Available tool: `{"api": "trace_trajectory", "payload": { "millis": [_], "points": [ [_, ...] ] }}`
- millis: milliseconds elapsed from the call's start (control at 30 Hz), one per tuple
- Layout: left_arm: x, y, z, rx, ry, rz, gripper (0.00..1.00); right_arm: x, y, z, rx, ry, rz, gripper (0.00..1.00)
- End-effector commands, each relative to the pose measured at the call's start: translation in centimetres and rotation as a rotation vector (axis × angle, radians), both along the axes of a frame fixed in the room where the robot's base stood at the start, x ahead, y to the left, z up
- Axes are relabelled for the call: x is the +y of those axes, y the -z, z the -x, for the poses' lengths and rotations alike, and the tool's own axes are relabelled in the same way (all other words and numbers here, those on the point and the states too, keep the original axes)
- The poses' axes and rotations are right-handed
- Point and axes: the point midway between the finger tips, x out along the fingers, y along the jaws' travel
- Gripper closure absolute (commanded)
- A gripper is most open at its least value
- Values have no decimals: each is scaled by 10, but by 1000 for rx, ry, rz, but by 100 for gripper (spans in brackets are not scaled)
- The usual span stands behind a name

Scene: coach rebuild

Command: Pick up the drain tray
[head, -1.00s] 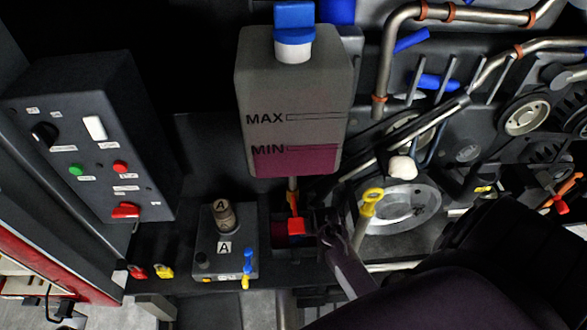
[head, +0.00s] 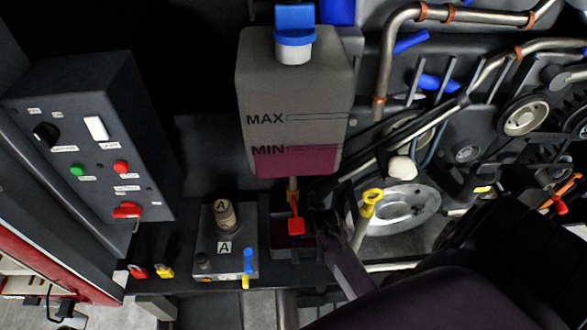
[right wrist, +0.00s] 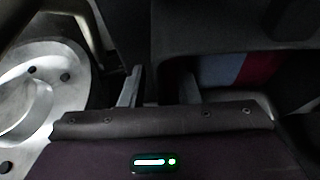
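The drain tray looks to be the dark open box (head: 279,252) below the coolant tank, with a dark red inside. A red valve handle hangs over it and hides part of it. My right gripper (head: 322,226) is at the tray's right side, pointing toward it; I cannot tell whether it touches. In the right wrist view my right gripper's (right wrist: 160,88) two fingers stand apart with a dark gap and nothing clearly held between them. My left gripper is not in view.
The grey coolant tank (head: 295,95) with its blue cap stands above. A grey box marked A (head: 222,262) is left of the tray. A yellow-handled dipstick (head: 370,200) and a pulley (head: 405,212) are close on the right. A control panel (head: 90,140) stands at far left.

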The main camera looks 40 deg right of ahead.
Motion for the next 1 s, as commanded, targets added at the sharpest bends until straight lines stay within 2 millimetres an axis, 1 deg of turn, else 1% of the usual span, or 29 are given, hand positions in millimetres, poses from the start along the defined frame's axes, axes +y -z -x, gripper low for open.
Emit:
{"api": "trace_trajectory", "payload": {
  "millis": [133,167,300,367,400,1000],
  "points": [
    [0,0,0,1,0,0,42,0,0,0,0,0,0,71],
    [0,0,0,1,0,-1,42,0,0,0,0,0,0,72],
    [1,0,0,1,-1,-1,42,0,0,0,0,0,0,91],
    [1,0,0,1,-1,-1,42,0,0,0,0,0,0,98],
    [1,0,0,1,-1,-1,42,0,0,0,0,0,0,100],
    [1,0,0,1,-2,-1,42,0,0,0,0,0,0,100]
  ]
}}
